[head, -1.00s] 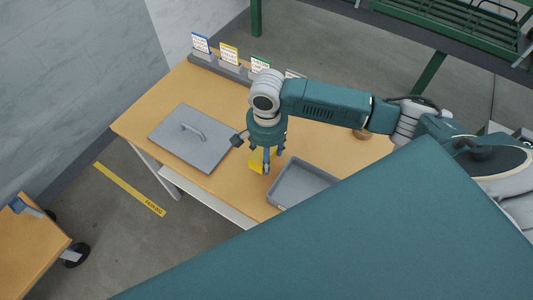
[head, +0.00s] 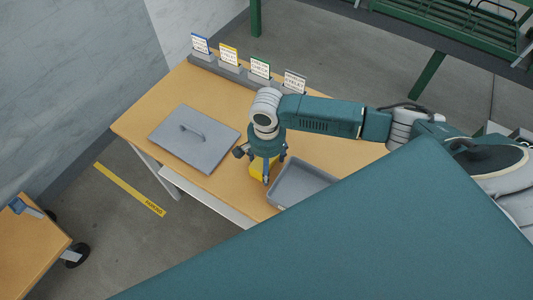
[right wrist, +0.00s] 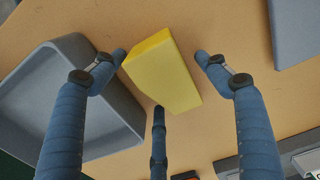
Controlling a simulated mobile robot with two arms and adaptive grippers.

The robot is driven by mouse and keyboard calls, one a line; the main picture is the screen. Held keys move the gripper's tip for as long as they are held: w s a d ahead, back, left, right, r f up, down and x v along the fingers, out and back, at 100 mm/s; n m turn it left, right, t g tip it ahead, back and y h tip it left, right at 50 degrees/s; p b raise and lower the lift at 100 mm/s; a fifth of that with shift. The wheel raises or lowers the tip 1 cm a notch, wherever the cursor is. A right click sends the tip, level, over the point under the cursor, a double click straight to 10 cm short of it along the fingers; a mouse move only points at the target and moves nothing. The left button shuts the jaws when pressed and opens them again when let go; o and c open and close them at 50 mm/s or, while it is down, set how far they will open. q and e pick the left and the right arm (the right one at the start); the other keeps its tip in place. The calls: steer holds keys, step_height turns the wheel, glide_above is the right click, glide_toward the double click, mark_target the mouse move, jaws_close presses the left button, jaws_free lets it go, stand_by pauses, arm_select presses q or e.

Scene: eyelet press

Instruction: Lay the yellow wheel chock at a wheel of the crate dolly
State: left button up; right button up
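The yellow wheel chock (head: 256,169) lies on the wooden table, partly hidden by my right gripper in the head view. In the right wrist view the chock (right wrist: 162,72) is a yellow wedge-like block between the fingers. My right gripper (head: 266,178) points down over it. Its fingers (right wrist: 160,62) are spread; a gap shows between the chock and the right finger, while the left fingertip is close to its edge. I cannot make out for sure which thing is the crate dolly. My left gripper is not in view.
A grey tray (head: 300,184) is right of the chock; a grey lid with handle (head: 190,142) lies left. Several sign cards (head: 229,54) stand along the back edge. A wooden-topped unit (head: 30,250) with a black caster (head: 75,255) is lower left. A green rack (head: 455,25) is upper right.

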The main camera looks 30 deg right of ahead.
steer(key=shift+r, duration=0.15)
step_height(320, 180, up, 11)
steer(key=shift+r+b, duration=0.1)
steer(key=shift+b, duration=0.55)
steer(key=shift+o, duration=0.5)
steer(key=shift+r, duration=0.35)
steer(key=p, duration=0.6)
steer(key=shift+s+f, duration=0.3)
steer(key=shift+f, duration=0.05)
step_height(320, 180, down, 6)
steer(key=shift+w+d, duration=0.1)
steer(key=shift+f+p, duration=0.4)
steer(key=shift+f, duration=0.15)
steer(key=f, duration=0.3)
steer(key=f+p, duration=0.1)
steer(key=shift+w+f, duration=0.2)
steer(key=shift+w, duration=0.05)
